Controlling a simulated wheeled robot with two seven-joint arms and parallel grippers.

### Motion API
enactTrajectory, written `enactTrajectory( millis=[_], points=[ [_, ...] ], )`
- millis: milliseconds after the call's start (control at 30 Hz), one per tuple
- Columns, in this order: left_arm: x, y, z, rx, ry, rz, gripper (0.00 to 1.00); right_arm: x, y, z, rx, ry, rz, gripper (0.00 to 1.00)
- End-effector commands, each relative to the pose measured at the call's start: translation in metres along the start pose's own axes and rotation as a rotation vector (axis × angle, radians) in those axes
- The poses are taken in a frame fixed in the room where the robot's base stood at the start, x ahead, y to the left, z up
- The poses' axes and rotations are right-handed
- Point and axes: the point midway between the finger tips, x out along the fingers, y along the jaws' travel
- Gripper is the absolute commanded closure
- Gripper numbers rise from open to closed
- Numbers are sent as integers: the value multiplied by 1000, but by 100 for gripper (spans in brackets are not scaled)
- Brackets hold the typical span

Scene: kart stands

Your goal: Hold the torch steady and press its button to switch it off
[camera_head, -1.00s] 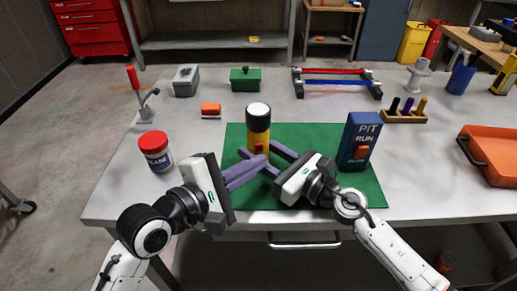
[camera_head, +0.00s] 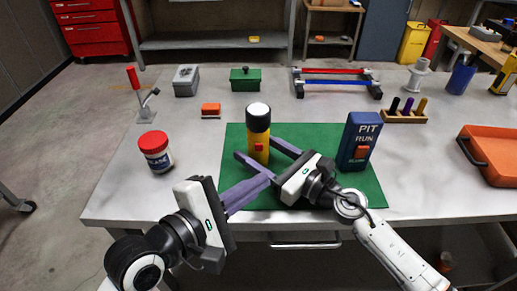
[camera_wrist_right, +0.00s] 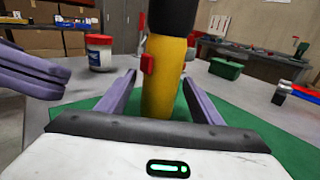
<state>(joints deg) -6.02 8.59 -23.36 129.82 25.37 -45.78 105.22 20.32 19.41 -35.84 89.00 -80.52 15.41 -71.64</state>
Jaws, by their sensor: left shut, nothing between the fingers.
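The torch (camera_head: 259,151) is yellow with a black head, a white top and a red button on its side. It stands upright on the green mat (camera_head: 318,133). My right gripper (camera_head: 257,148) is open, with one finger on each side of the torch's lower body. The right wrist view also shows the torch (camera_wrist_right: 163,80) between the fingers, with slight gaps and the button (camera_wrist_right: 147,63) facing left. My left gripper (camera_head: 268,176) is shut and empty, its fingertips in front of the torch and below the button, apart from it. Its fingers show at the right wrist view's left edge (camera_wrist_right: 32,74).
A blue PIT RUN box (camera_head: 358,140) with a red switch stands right of the torch. A red-lidded jar (camera_head: 156,151) stands at left, an orange block (camera_head: 210,110) behind the mat, and an orange tray (camera_head: 490,160) at far right.

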Motion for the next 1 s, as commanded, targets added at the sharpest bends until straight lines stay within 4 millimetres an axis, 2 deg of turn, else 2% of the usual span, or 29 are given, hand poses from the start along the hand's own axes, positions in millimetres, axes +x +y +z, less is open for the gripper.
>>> enactTrajectory(
  millis=[200,333,700,833,1000],
  points=[
    [0,0,0,0,0,0,100,-1,0,0,0,0,0,40],
    [0,0,0,0,0,0,100,-11,0,-1,1,2,-1,40],
    [0,0,0,0,0,0,100,-86,0,-2,3,3,-1,40],
    [0,0,0,0,0,0,100,-106,0,-2,2,3,0,40],
    [0,0,0,0,0,0,100,-119,0,0,1,1,-1,40]
  ],
)
